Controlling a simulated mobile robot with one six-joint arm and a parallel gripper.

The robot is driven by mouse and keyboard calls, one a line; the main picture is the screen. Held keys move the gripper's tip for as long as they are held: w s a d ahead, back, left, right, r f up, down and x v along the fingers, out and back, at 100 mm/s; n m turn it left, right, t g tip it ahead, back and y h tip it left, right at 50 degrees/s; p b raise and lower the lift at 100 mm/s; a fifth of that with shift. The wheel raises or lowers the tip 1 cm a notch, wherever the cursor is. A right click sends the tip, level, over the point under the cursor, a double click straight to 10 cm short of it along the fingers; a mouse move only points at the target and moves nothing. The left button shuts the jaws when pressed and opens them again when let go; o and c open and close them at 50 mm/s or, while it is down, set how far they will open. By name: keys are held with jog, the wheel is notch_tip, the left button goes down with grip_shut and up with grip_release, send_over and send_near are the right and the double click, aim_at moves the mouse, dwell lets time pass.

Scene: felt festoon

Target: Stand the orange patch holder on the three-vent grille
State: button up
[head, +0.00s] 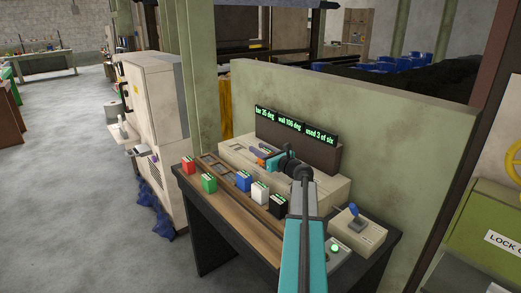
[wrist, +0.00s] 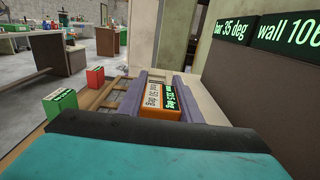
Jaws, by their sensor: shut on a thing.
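The orange patch holder (wrist: 158,96) is between the two purple fingers of my gripper (wrist: 157,103) in the wrist view. Its top faces the camera and carries a white label and a dark display with green text. In the head view my gripper (head: 262,158) is shut on the holder (head: 262,163), over the pale console. Whether the holder touches the surface below is hidden. Grille-like openings (head: 240,148) show on the console left of my gripper; their vents are too small to count.
Red (head: 188,165), green (head: 209,183), blue (head: 244,181), white (head: 260,194) and black (head: 279,206) holders stand along the wooden bench. A display box (head: 300,150) rises behind the console, reading "bar 35 deg", "wall 106 deg", "used 3 of six". A joystick box (head: 352,230) stands at the right.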

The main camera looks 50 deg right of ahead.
jog(key=shift+f, duration=0.1)
jog(key=o, duration=1.2)
jog(key=shift+r, duration=0.2)
jog(key=shift+s+a+f, duration=0.1)
jog(key=shift+s+a, duration=0.05)
jog(key=shift+s, duration=0.45)
jog(key=s, duration=0.3)
jog(key=s+b, duration=0.1)
jog(key=s, duration=0.3)
jog(key=s+a, duration=0.1)
jog(key=s, duration=0.2)
jog(key=shift+s+b, duration=0.3)
jog(key=shift+s, duration=0.05)
notch_tip(320, 180, up, 9)
jog(key=p, duration=0.9)
